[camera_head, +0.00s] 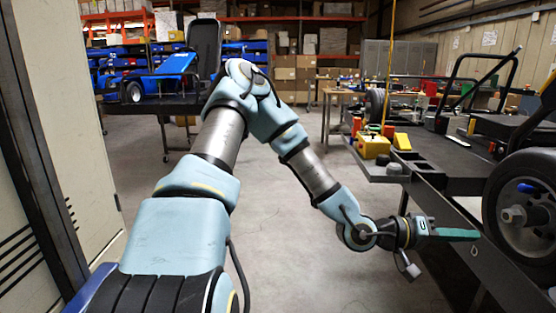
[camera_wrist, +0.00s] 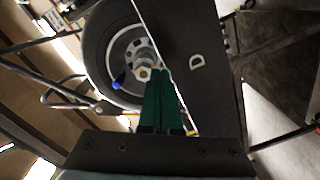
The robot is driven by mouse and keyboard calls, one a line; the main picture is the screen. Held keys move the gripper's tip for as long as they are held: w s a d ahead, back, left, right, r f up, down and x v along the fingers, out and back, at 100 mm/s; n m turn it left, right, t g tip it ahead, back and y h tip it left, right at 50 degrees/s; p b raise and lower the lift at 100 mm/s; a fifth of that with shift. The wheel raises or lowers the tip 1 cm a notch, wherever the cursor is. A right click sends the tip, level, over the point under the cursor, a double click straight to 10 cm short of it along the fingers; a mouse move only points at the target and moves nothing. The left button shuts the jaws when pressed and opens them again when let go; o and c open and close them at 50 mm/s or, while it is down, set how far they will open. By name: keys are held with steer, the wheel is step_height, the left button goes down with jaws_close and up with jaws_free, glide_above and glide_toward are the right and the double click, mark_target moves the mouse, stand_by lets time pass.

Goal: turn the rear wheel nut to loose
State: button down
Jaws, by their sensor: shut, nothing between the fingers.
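The rear wheel (camera_head: 494,203), black with a pale rim, stands at the right edge of the head view. The wheel nut (camera_head: 513,215) shows at its hub as a light metal piece. In the wrist view the wheel (camera_wrist: 96,45) is at upper left, with the nut (camera_wrist: 143,74) at its hub and a blue-tipped part (camera_wrist: 119,78) beside it. My gripper (camera_head: 479,235) has green fingers, shut and empty, pointing toward the wheel, left of and slightly below the nut. In the wrist view my gripper's tips (camera_wrist: 161,72) appear just right of the nut; contact cannot be told.
The dark kart stand (camera_head: 440,182) fills the right side, its edge close to my gripper. A yellow box (camera_head: 374,147) sits on its near left corner. Another stand (camera_head: 150,106) with a blue kart is at back left. The grey floor (camera_head: 330,260) between is clear.

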mark_target(511, 216)
steer(key=d+r+b, duration=0.1)
steer(key=d, duration=0.6)
steer(key=shift+s+d+h, duration=0.25)
steer(key=shift+s+h, duration=0.05)
steer(key=shift+s, duration=0.05)
